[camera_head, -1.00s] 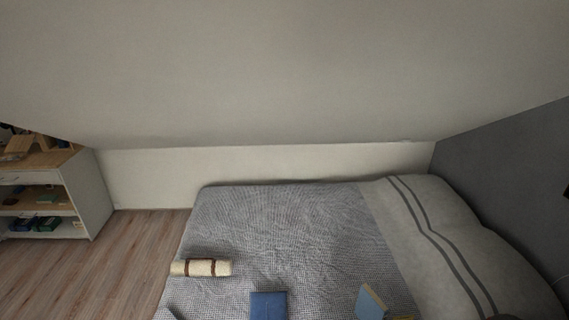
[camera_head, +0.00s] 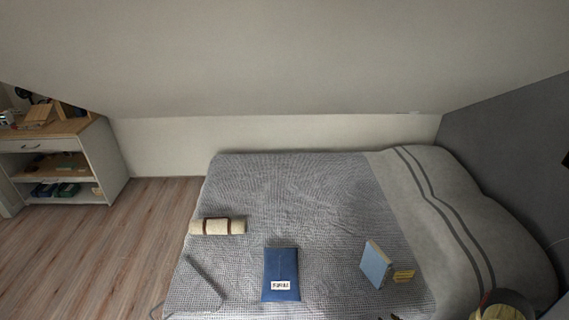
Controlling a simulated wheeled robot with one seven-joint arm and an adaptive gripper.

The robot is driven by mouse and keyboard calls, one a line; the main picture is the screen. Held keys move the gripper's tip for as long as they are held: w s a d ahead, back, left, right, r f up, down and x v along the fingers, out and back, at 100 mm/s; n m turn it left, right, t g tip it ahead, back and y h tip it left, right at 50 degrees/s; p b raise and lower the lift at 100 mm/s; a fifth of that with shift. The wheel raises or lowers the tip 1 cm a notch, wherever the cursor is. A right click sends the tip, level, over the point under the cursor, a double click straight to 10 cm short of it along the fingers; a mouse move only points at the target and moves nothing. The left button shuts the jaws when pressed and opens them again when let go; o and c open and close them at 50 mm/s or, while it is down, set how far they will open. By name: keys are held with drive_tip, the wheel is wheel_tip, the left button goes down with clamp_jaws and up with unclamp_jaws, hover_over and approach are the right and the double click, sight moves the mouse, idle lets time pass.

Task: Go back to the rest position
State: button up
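The task names no object. My gripper does not show clearly in the head view, so its state and hold are hidden. The bed (camera_head: 290,190) with a grey checked cover fills the middle and right. A thin grey flat object (camera_head: 203,274) lies near the bed's left front.
A white shelf unit (camera_head: 112,165) with a wooden top stands at the left. The wooden floor (camera_head: 130,240) between it and the bed is clear. A low sloped ceiling (camera_head: 280,60) hangs over the bed. A round dark-and-tan object (camera_head: 503,306) shows at the bottom right edge.

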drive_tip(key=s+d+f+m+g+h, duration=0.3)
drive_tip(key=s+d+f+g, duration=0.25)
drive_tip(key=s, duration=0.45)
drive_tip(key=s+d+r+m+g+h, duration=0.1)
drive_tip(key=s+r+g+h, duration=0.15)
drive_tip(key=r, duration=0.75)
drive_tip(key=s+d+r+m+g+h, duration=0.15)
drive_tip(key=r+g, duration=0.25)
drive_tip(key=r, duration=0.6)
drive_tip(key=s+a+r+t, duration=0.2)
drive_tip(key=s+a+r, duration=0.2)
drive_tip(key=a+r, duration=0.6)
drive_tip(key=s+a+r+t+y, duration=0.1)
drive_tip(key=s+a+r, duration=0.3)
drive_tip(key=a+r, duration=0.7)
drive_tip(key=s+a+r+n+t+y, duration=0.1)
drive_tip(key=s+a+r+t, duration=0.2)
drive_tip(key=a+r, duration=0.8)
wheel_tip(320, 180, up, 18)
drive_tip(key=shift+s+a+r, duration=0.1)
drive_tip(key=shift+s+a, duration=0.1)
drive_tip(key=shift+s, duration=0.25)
